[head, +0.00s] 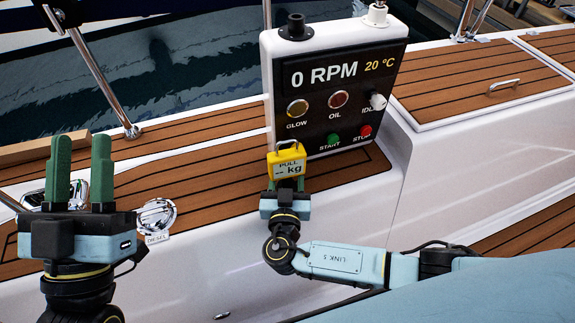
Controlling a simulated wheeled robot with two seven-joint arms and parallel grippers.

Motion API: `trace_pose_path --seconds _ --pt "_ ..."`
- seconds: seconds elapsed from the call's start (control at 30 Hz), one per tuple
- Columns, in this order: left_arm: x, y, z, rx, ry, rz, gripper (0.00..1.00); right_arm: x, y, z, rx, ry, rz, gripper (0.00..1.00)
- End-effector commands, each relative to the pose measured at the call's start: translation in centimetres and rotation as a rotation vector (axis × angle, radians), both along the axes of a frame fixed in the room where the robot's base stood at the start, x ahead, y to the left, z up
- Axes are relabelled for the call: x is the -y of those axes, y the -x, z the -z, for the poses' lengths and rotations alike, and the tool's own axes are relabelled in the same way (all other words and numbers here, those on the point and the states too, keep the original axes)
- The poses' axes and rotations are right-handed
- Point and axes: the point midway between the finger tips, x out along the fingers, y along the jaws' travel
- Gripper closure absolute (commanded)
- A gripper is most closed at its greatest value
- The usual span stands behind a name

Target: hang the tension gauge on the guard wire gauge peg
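The tension gauge (286,165) is a small yellow box marked "PULL -- kg" with a grey metal loop on top. It is upright in front of the lower left part of the control panel. My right gripper (287,186) is below it, shut on its lower part, and hides its bottom edge. My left gripper (80,168) is at the left, its green fingers pointing up, wide apart and empty. I cannot make out the guard wire gauge peg for certain.
The white engine panel (335,90) with gauges and buttons stands behind the tension gauge. A steel stanchion (97,75) slopes at the left above the teak deck (200,135). A round diesel filler cap (157,216) lies right of my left gripper. A hatch (480,85) is at the right.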

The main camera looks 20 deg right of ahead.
Motion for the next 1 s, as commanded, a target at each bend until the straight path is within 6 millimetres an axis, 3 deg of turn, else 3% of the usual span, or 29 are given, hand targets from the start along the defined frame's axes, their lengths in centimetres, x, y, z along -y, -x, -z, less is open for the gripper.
trace_pose_path --seconds 0.03,0.4,0.67,1.0 --pt "0.0 0.0 0.0 0.000 0.000 0.000 0.64 0.0 0.0 0.0 0.000 0.000 0.000 0.55" --pt "0.0 0.0 0.1 -0.004 -0.001 0.000 0.64 0.0 0.0 0.0 0.000 0.001 0.000 1.00" --pt "0.0 -0.1 -0.5 0.000 -0.003 0.002 0.64 0.0 0.0 -0.7 0.001 -0.001 0.000 1.00" --pt "0.0 -0.1 -2.2 -0.002 -0.001 0.001 0.64 0.0 0.0 -3.4 0.002 -0.002 0.001 1.00"
